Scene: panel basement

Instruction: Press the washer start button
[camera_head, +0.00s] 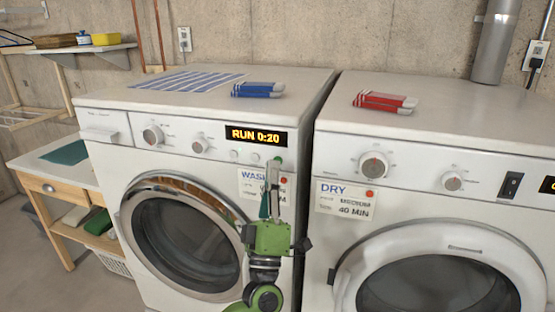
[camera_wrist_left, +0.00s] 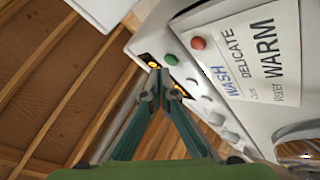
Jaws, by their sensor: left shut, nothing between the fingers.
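The washer (camera_head: 130,103) is the left machine, with its round door shut. Its display (camera_head: 256,135) is lit and reads "RUN 0:20". The green start button (camera_head: 278,160) is on the panel below the display's right end. It also shows in the left wrist view (camera_wrist_left: 170,59). My left gripper (camera_head: 273,170) is shut and empty, pointing up in front of the panel with its tips just below the button. In the left wrist view the closed fingertips (camera_wrist_left: 163,82) overlap the display. I cannot tell whether they touch the panel. My right gripper is not in view.
A "WASH" card (camera_head: 251,185) with a red dot hangs below the button. The dryer (camera_head: 335,150) stands close on the right. Folded blue cloths (camera_head: 258,90) and a striped cloth (camera_head: 190,80) lie on the washer; red cloths (camera_head: 384,102) lie on the dryer.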

